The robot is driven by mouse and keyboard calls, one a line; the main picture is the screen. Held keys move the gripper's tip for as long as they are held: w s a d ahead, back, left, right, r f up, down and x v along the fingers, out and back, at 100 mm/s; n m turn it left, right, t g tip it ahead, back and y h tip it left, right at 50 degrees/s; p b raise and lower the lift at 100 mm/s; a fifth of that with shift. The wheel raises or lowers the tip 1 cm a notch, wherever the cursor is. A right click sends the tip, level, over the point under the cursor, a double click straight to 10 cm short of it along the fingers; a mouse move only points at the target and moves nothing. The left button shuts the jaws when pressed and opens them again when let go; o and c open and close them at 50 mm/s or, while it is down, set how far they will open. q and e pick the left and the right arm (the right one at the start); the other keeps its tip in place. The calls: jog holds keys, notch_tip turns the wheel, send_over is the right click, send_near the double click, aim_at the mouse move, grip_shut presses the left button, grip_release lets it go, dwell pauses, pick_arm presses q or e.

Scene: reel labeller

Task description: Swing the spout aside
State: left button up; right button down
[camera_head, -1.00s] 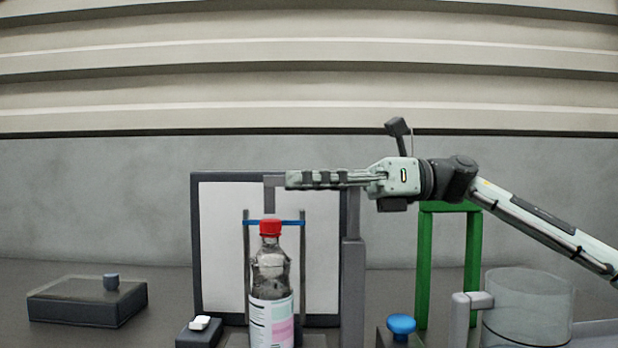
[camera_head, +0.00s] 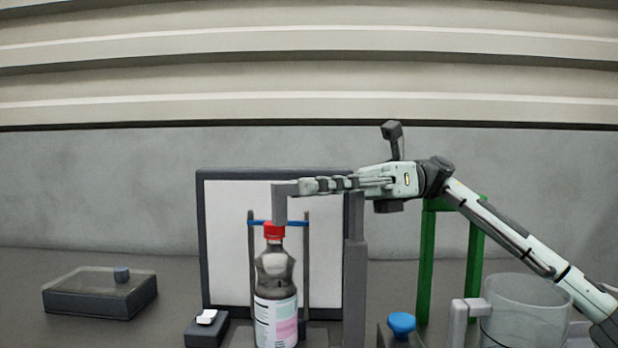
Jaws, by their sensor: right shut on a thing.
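The grey spout (camera_head: 279,204) has its downturned end just above the red cap of the bottle (camera_head: 276,305). It looks joined to the upright grey post (camera_head: 355,265), but my gripper hides much of the horizontal part. The bottle stands upright, with a pale label and dark contents. My right gripper (camera_head: 302,186) reaches in from the right at the height of the spout and is shut on it. The exact contact is hard to see. My left gripper is not in view.
A framed white panel (camera_head: 226,245) stands behind the bottle. A blue bar (camera_head: 262,222) spans two posts beside it. A blue knob (camera_head: 402,323), a clear container (camera_head: 528,312) and a green frame (camera_head: 427,265) are at right. A dark box (camera_head: 92,301) lies left.

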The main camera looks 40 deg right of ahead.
dwell(0.4)
jog(key=c, duration=1.5)
grip_release()
jog(key=shift+c, duration=0.2)
